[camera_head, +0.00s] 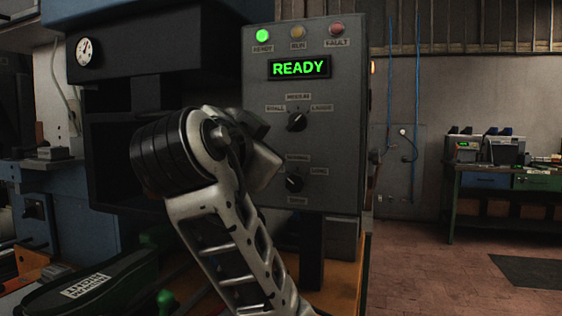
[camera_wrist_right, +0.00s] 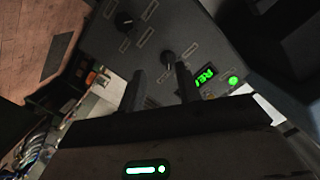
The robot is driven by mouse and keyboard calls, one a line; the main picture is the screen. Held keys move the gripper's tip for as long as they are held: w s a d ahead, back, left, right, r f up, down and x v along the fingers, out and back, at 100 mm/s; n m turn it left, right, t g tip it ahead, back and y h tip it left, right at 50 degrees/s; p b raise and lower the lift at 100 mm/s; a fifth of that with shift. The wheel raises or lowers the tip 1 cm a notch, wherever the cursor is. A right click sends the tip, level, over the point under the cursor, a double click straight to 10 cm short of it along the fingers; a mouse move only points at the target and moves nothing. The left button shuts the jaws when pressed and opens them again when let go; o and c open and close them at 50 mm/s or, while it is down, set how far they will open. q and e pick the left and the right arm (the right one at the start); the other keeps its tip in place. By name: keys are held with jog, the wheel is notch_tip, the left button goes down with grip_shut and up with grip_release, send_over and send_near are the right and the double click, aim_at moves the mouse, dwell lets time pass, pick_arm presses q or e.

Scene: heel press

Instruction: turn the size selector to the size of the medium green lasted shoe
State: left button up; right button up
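The size selector (camera_head: 297,121) is a black knob on the grey panel, among the labels SMALL, MEDIUM and LARGE. Its pointer looks tilted to the upper right, toward LARGE. My right gripper (camera_wrist_right: 160,76) is open and empty in the wrist view. The selector (camera_wrist_right: 168,57) shows just beyond its fingertips, apart from them as far as I can tell. In the head view my right arm hides its fingers. My left gripper is not in view.
A second knob (camera_head: 295,183) sits below the selector. The display (camera_head: 299,68) reads READY and the green lamp (camera_head: 262,36) is lit. A dial gauge (camera_head: 89,52) is on the press at left. A workbench (camera_head: 505,180) stands far right, with clear floor before it.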

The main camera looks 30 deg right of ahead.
notch_tip(320, 180, up, 4)
jog(key=s+f+m+h, duration=0.1)
jog(key=s+m, duration=0.1)
jog(key=p, duration=0.3)
send_near(296, 121)
jog(key=shift+m+g, duration=0.4)
jog(key=x, duration=0.9)
jog(key=shift+w+a+r, duration=0.1)
jog(key=shift+w+r, duration=0.1)
jog(key=shift+r, duration=0.05)
jog(key=shift+c, duration=0.3)
grip_shut()
